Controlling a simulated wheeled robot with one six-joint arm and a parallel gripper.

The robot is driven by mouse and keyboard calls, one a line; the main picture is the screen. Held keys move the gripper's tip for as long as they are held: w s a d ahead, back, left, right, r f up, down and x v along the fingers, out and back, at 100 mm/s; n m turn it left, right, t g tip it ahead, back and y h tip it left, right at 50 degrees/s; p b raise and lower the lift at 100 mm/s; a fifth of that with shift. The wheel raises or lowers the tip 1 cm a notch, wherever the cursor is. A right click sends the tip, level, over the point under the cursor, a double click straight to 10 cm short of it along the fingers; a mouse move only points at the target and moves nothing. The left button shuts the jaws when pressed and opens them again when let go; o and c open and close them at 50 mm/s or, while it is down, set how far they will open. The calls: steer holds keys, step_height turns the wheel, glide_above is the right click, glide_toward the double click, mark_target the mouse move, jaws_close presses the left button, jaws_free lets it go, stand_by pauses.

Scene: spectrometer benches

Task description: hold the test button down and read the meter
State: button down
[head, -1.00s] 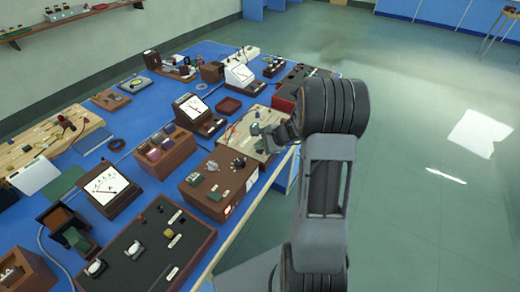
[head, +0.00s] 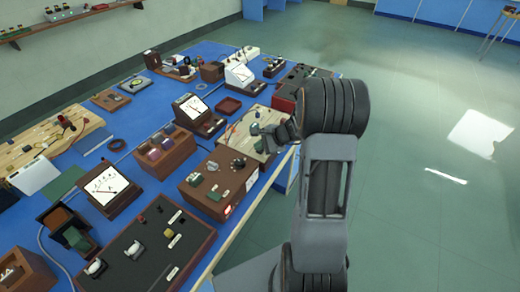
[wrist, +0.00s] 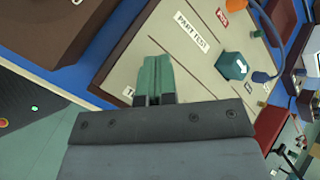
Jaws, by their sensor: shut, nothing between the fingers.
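My gripper (head: 257,130) is over the pale wooden board (head: 242,136) at the right edge of the blue bench. In the wrist view its green fingers (wrist: 155,62) are together, with nothing between them, close over the board (wrist: 140,45). A label that seems to read "PART TEST" (wrist: 191,30) lies just beyond the fingertips. I cannot make out the test button; the fingers may hide it, and contact is not clear. A dial meter (head: 192,107) stands left of the board. Other dial meters stand farther back (head: 240,75) and nearer the front (head: 105,187). Their readings are too small to tell.
A teal block (wrist: 232,66) and a blue-ended cable (wrist: 262,77) are right of the fingers. A brown control box (head: 218,184) with knobs and a dark switch panel (head: 145,250) stand nearer. The floor right of the bench is clear.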

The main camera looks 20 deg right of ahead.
steer(key=shift+r, duration=0.2)
steer(key=shift+r+p, duration=0.6)
steer(key=shift+r, duration=0.1)
steer(key=shift+r, duration=0.1)
steer(key=shift+r+p, duration=1.75)
steer(key=shift+r, duration=0.7)
steer(key=shift+f, duration=0.1)
